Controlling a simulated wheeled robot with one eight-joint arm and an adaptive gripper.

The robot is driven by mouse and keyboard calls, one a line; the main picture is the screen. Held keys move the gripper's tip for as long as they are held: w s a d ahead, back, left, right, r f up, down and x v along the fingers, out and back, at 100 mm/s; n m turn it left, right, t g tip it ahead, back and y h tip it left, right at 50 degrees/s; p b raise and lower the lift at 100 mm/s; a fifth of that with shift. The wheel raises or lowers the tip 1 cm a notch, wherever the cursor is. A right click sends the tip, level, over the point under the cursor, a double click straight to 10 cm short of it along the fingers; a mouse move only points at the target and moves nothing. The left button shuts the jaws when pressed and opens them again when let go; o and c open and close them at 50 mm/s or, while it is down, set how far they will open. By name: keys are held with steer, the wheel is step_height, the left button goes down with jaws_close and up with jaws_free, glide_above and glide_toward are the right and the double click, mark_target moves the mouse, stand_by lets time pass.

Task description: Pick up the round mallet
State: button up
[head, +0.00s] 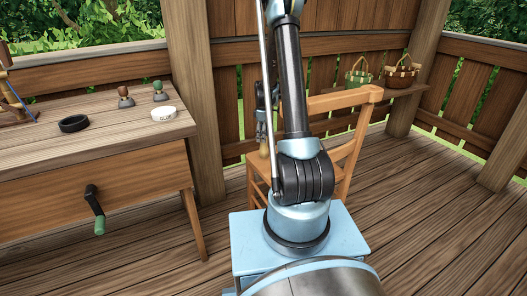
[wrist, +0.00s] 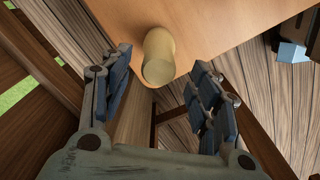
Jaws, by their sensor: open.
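The round mallet (wrist: 158,57), a pale yellow rounded wooden piece, is on the orange-brown wooden seat (wrist: 215,30) of a chair in the wrist view, near the seat's edge. Its far part is foreshortened, so I cannot make out a separate handle. My gripper (wrist: 160,88) is open, with one dark-padded finger on each side, and the mallet appears beyond and between the fingertips. I cannot tell any contact. In the head view, my gripper (head: 262,130) is mostly hidden behind my arm, over the chair (head: 345,165).
The chair's backrest stands right of my arm. A workbench (head: 60,130) at left bears a black ring (head: 74,124), a white round item (head: 163,114) and two small knobbed tools. Baskets (head: 400,74) sit on a back shelf. The plank floor (head: 430,210) at right is clear.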

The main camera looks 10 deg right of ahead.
mark_target(264, 147)
steer(key=shift+d+f, duration=0.1)
steer(key=shift+f, duration=2.2)
steer(key=shift+c, duration=0.6)
jaws_close()
